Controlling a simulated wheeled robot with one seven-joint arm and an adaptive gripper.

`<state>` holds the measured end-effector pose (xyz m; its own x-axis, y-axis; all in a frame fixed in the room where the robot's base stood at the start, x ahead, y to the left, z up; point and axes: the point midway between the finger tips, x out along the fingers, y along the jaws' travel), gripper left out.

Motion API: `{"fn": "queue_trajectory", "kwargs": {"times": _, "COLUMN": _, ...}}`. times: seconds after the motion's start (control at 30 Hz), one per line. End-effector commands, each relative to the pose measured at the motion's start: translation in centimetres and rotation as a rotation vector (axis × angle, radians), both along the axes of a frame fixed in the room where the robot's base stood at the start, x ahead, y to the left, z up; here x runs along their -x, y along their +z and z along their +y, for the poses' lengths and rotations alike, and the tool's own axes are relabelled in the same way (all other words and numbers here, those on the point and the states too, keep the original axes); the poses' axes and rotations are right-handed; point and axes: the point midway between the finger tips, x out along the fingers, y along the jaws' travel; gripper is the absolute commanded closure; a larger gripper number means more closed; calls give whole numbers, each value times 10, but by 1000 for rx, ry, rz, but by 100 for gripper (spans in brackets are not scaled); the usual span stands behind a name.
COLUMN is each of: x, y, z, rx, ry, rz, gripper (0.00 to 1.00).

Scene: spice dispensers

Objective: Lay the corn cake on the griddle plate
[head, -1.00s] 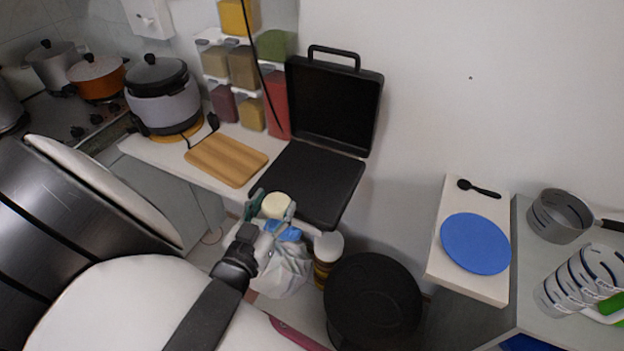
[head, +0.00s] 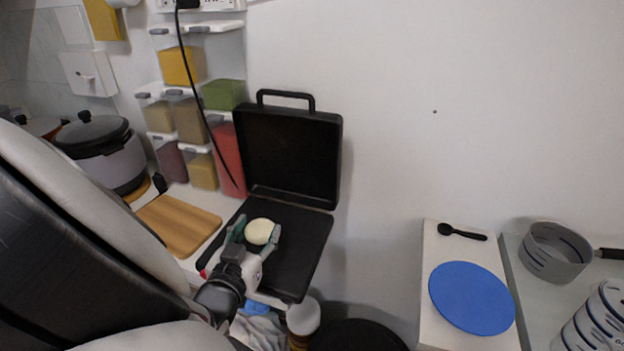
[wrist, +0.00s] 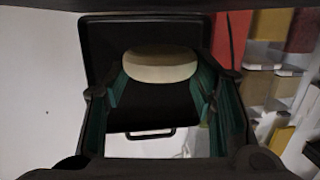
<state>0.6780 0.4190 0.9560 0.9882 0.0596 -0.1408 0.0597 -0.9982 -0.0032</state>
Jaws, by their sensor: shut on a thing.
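The corn cake (head: 261,231) is a pale, round, thick disc. My gripper (head: 252,237) is shut on it, with green fingers on its two sides. In the head view it appears over the black griddle plate (head: 301,249), toward the plate's left half. I cannot tell the height between cake and plate. The griddle's black lid (head: 288,155) stands open at the back. In the wrist view the corn cake (wrist: 160,64) sits between the fingertips, with the black griddle lid (wrist: 150,112) behind it.
A wooden board (head: 180,224) lies left of the griddle, with a pot (head: 100,150) beyond it. Spice dispensers (head: 190,120) hang on the wall behind, and a black cord runs down past them. A blue plate (head: 471,298) rests on a white surface at the right.

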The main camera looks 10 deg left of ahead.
Motion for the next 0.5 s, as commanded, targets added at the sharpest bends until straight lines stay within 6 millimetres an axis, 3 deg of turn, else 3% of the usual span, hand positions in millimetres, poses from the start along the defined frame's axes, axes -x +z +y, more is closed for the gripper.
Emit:
{"fn": "queue_trajectory", "kwargs": {"times": 0.3, "x": -4, "y": -35, "z": 0, "rx": 0, "ry": 0, "rz": -1, "gripper": 78}}
{"fn": "queue_trajectory", "kwargs": {"times": 0.5, "x": -2, "y": -36, "z": 0, "rx": -1, "ry": -1, "rz": -1, "gripper": 78}}
